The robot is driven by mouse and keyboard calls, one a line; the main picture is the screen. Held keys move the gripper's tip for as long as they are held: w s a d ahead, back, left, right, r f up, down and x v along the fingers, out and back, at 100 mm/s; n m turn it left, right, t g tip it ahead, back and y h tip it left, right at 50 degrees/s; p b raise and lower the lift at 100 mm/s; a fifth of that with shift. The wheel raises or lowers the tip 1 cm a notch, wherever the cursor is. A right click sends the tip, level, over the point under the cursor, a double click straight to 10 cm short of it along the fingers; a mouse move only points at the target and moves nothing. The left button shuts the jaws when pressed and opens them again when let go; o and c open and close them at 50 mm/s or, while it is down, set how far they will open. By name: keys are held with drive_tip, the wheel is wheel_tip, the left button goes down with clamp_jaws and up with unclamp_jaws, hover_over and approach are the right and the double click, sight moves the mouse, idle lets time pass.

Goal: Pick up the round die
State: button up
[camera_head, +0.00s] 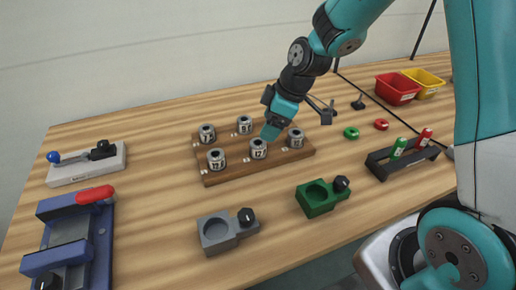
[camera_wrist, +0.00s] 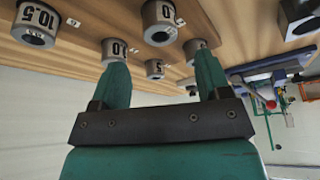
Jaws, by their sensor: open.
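Several grey metal round dies with number labels stand in two rows on a brown wooden board (camera_head: 231,173). In the head view they include a front-left die (camera_head: 216,159), a front-middle die (camera_head: 258,149), a front-right die (camera_head: 295,138), a back-left die (camera_head: 207,133) and a back-middle die (camera_head: 244,124). My gripper (camera_head: 271,131) is over the board's right part and hides some of it. In the wrist view my gripper (camera_wrist: 162,62) has its teal fingers apart with nothing held. A die labelled 10.5 (camera_wrist: 36,24) and another die (camera_wrist: 159,22) show beyond the fingers.
A grey holder (camera_head: 215,232) and a green holder (camera_head: 316,199) stand in front of the board. A blue vise-like fixture (camera_head: 70,240) is at left. A dark rack (camera_head: 402,158) with green and red items is at right. Red (camera_head: 396,88) and yellow (camera_head: 424,82) bins stand behind.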

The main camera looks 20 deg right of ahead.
sight(258, 145)
drive_tip(key=p+x, duration=0.1)
drive_tip(key=x, duration=0.7)
drive_tip(key=shift+f, duration=0.25)
clamp_jaws()
